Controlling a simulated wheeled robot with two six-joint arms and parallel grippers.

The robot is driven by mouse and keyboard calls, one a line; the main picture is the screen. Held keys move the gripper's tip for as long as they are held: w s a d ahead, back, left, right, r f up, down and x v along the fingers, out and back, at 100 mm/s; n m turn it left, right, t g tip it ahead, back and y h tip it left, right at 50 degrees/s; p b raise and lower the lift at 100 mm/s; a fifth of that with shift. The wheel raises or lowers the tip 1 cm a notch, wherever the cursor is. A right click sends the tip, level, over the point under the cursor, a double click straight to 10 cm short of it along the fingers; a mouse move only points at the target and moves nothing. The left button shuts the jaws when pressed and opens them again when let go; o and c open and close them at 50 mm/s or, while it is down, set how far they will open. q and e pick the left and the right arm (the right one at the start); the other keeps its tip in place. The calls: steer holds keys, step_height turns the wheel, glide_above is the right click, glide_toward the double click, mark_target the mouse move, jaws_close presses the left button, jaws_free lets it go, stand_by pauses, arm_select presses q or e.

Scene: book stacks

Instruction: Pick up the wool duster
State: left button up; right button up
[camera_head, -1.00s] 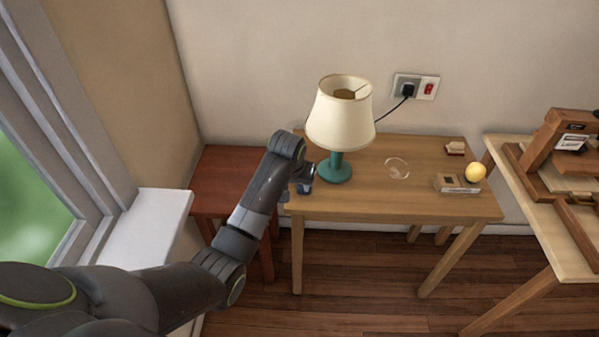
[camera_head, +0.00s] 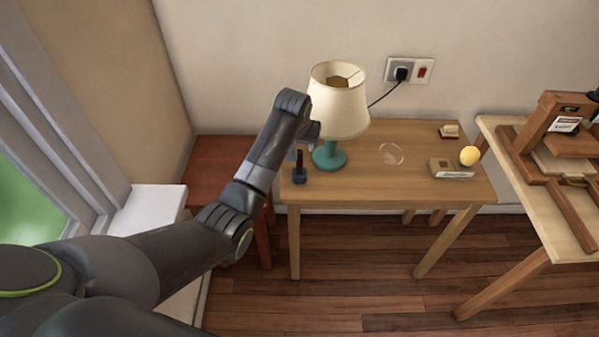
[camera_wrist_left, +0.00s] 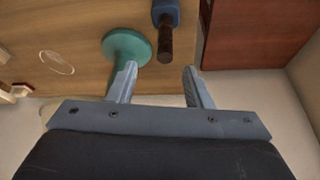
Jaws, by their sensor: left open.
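A small upright object with a dark handle and a dark blue base, which looks like the wool duster (camera_head: 299,172), stands at the left end of the wooden table (camera_head: 400,201). In the left wrist view the duster (camera_wrist_left: 166,32) shows its blue end at the top and its brown handle pointing toward the fingers. My left gripper (camera_head: 314,132) is beside the lampshade, above the duster and apart from it. In the left wrist view my left gripper (camera_wrist_left: 160,68) is open, with nothing between its fingers. My right gripper is not in view.
A lamp with a cream shade (camera_head: 339,104) and teal base (camera_head: 330,156) stands close right of the duster. A clear round dish (camera_head: 391,154), a small box (camera_head: 452,169) and a yellow ball (camera_head: 469,156) are farther right. A reddish table (camera_head: 213,167) adjoins the left.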

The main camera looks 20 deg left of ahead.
mark_target(299, 150)
arm_select(q)
steer(key=shift+a+x, duration=0.15)
steer(key=shift+x, duration=1.45)
steer(key=shift+a+x, duration=0.2)
steer(key=shift+x, duration=1.4)
steer(key=shift+s, duration=0.1)
steer(key=shift+c, duration=0.5)
jaws_close()
